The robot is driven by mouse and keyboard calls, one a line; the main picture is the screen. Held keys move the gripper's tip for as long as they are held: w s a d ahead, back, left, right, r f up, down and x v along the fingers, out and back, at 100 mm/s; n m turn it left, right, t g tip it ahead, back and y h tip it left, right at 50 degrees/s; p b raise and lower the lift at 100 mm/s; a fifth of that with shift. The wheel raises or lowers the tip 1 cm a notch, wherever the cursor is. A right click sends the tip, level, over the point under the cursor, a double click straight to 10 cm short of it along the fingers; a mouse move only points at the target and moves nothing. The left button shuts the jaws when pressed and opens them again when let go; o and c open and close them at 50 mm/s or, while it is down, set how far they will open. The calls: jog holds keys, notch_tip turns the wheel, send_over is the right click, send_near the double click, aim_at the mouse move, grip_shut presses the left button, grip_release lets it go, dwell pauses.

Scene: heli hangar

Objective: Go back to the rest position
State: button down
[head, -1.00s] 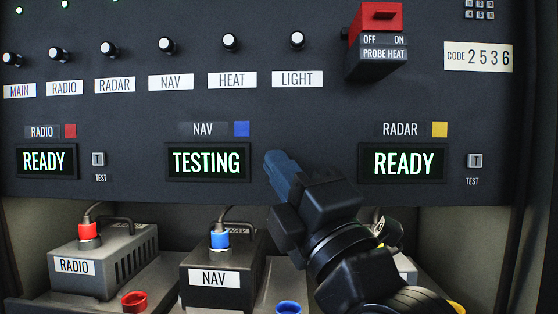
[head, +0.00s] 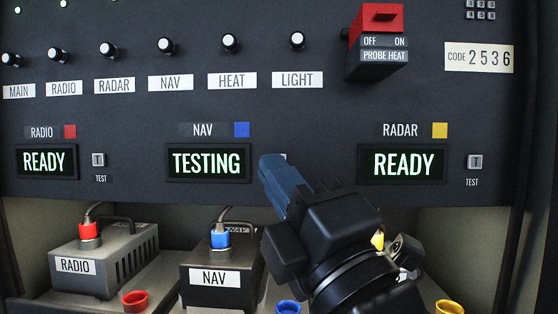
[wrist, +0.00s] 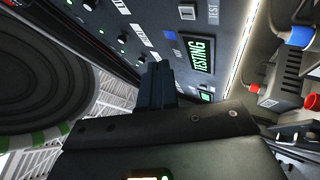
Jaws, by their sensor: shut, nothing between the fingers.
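My gripper (head: 268,168) shows in the head view with its blue-grey fingers closed and empty, in front of the panel just right of the NAV display (head: 208,162), which reads TESTING. The fingers partly cover the NAV test button (head: 284,156). In the wrist view the closed fingers (wrist: 155,85) point toward the panel, and the NAV test button (wrist: 187,12) shows clear of them. I cannot tell the exact gap to the panel.
The RADIO unit (head: 88,262) and NAV unit (head: 220,268) stand on the shelf below. The red PROBE HEAT switch (head: 378,18) juts out upper right. My arm hides much of the radar unit. Knobs line the upper panel.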

jog(key=s+d+f+m+h, duration=0.3)
jog(key=s+d+f+m, duration=0.15)
jog(key=f, duration=0.45)
jog(key=s+d+f+m+g+h, duration=0.1)
jog(key=s+d+f+m+h, duration=0.3)
jog(key=f, duration=0.5)
jog(key=s+d+f+m+h, duration=0.2)
jog(key=d+f+m, duration=0.35)
jog(key=f, duration=0.35)
jog(key=s+d+f+m+g+h, duration=0.1)
jog(key=s+d+f+m, duration=0.1)
jog(key=s, duration=0.6)
jog(key=s+d+f+m+g+h, duration=0.1)
jog(key=s+d+f+m+g, duration=0.1)
jog(key=s+m, duration=0.4)
jog(key=s+d+f+m+g+h+p, duration=0.1)
jog(key=s+d+f+m+h, duration=0.1)
jog(key=s, duration=0.8)
notch_tip(320, 180, down, 3)
jog(key=shift+s+d+r+m+g, duration=0.2)
jog(key=shift+s+d+m+g, duration=0.2)
jog(key=shift+d+m, duration=0.65)
jog(key=shift+d, duration=0.15)
